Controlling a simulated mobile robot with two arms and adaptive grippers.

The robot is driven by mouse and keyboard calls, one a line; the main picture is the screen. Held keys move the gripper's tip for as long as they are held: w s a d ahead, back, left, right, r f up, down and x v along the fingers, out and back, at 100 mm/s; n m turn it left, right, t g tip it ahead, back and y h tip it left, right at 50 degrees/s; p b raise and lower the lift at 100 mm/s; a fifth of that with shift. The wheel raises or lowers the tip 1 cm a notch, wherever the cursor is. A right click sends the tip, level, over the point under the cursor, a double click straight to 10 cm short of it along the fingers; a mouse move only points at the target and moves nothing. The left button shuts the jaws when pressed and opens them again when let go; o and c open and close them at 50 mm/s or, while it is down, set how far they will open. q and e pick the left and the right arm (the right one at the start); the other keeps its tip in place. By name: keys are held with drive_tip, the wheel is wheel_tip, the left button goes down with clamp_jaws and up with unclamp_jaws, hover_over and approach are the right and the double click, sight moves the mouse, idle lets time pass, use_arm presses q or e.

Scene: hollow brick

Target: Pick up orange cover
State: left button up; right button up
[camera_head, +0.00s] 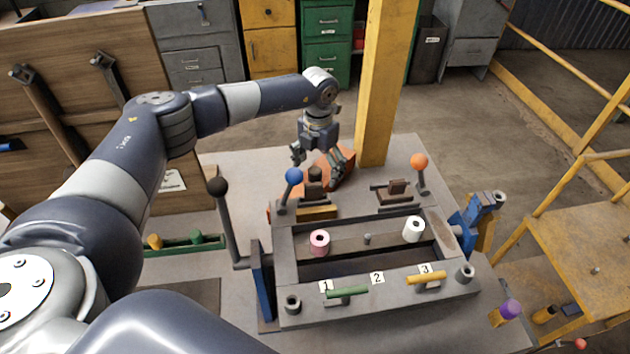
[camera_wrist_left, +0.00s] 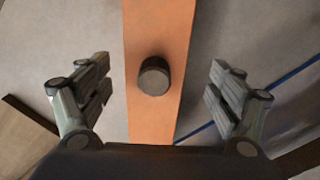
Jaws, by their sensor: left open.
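The orange cover (camera_head: 342,172) lies on the grey table behind the brick fixture, partly hidden by my left gripper in the head view. In the left wrist view the orange cover (camera_wrist_left: 160,45) runs as a flat strip from top to bottom, with a dark round knob (camera_wrist_left: 154,77) standing on it. My left gripper (camera_head: 322,164) is above the cover, pointing down. In the left wrist view my left gripper (camera_wrist_left: 158,88) is open, with one finger on each side of the strip and the knob between them. The fingers appear apart from the knob.
The grey fixture (camera_head: 372,281) with numbered labels, a pink roll (camera_head: 319,242) and a white roll (camera_head: 413,229) stands in front. Levers with a blue ball (camera_head: 293,175), black ball (camera_head: 217,187) and orange ball (camera_head: 419,161) rise nearby. A yellow post (camera_head: 383,85) stands close behind.

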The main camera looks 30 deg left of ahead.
sight(315, 181)
use_arm(q)
drive_tip(key=shift+a+f, duration=0.1)
drive_tip(key=shift+f, duration=0.25)
drive_tip(key=f, duration=0.1)
drive_tip(key=f+p, duration=0.2)
drive_tip(key=shift+s+a+f, duration=0.15)
drive_tip(key=shift+a+f, duration=0.1)
drive_tip(key=shift+f, duration=0.6)
drive_tip(key=c, duration=1.2)
